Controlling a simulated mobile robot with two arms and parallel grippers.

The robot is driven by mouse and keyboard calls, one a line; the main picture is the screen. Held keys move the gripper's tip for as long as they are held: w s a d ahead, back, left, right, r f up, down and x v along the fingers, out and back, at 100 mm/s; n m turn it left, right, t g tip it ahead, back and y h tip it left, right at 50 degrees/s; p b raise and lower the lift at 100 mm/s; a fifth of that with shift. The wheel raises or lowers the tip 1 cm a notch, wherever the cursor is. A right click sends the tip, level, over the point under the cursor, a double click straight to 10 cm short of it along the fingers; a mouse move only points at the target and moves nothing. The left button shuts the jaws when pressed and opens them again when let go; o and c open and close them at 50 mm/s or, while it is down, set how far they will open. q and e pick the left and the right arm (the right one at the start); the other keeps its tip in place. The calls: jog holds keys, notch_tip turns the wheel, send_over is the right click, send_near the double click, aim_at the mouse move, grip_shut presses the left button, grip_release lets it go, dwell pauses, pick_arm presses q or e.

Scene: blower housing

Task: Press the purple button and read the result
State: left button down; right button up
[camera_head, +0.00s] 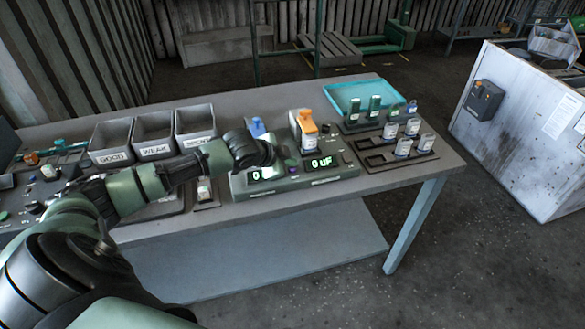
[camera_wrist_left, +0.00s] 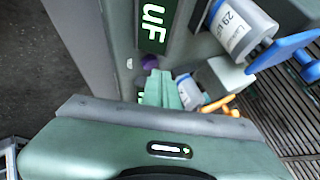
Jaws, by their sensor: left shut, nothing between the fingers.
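The tester (camera_head: 300,181) is a grey-green box on the table with two green-lit displays. Its right display (camera_head: 320,163) reads "0 uF"; the left display (camera_head: 262,173) is partly covered by my left gripper, and only a "0" shows. The purple button (camera_head: 291,163) sits between the displays and also shows in the left wrist view (camera_wrist_left: 150,62). My left gripper (camera_head: 274,157) is shut and empty over the tester, close to the button. Its green fingertips (camera_wrist_left: 160,88) appear beside the button; contact cannot be told. My right gripper is not in view.
An orange clamp (camera_head: 306,122) and a blue clamp (camera_head: 257,128) stand behind the displays. Bins (camera_head: 155,151) labelled GOOD, WEAK and another word stand left. Dark racks (camera_head: 400,158) with several capacitors and a teal tray (camera_head: 345,92) are right. The table's front right corner is clear.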

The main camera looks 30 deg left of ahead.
pick_arm(q)
jog(key=shift+f, duration=0.45)
dwell(0.4)
dwell(0.3)
jog(key=shift+r+p, duration=0.85)
jog(key=shift+p, duration=0.15)
notch_tip(320, 180, up, 5)
jog(key=p, duration=0.5)
